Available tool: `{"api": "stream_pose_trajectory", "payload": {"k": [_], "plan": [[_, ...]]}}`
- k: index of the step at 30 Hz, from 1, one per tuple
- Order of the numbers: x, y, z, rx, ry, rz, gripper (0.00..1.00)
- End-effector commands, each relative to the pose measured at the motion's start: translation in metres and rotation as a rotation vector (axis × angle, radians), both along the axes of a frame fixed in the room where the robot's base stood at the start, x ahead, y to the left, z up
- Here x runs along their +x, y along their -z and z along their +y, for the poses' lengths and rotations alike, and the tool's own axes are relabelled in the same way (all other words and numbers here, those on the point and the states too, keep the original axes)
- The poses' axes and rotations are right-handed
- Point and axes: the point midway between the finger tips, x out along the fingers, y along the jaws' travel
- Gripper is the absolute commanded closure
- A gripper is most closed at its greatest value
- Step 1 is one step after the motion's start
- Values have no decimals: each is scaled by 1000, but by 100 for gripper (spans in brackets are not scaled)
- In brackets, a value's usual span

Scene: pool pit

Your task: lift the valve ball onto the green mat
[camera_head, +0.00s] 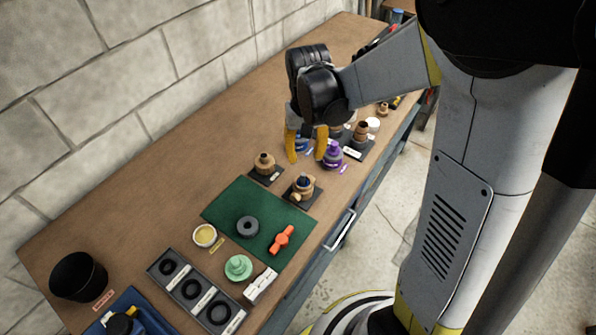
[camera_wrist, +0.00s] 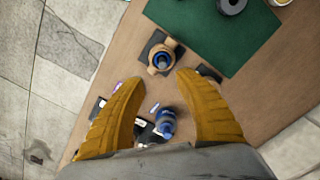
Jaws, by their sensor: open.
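The green mat (camera_head: 225,207) lies on the bench, with a dark ring (camera_head: 247,227) and an orange handle (camera_head: 282,240) on it. I cannot tell for sure which piece is the valve ball. My gripper (camera_head: 306,158) is open and empty above the bench, beyond the mat.
A purple piece (camera_head: 333,154) is close to my right finger. Another brass body (camera_head: 265,163) stands near the mat's far edge. A green piece (camera_head: 238,268), a yellow dish (camera_head: 205,235), a tray of rings (camera_head: 194,292) and a black pot (camera_head: 78,277) are nearer. The wall-side bench is clear.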

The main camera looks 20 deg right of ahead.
Motion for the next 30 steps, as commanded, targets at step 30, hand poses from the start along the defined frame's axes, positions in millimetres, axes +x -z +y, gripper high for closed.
{"api": "stream_pose_trajectory", "payload": {"k": [30], "plan": [[-3, 87, 5, 0, 0, -2, 86]]}}
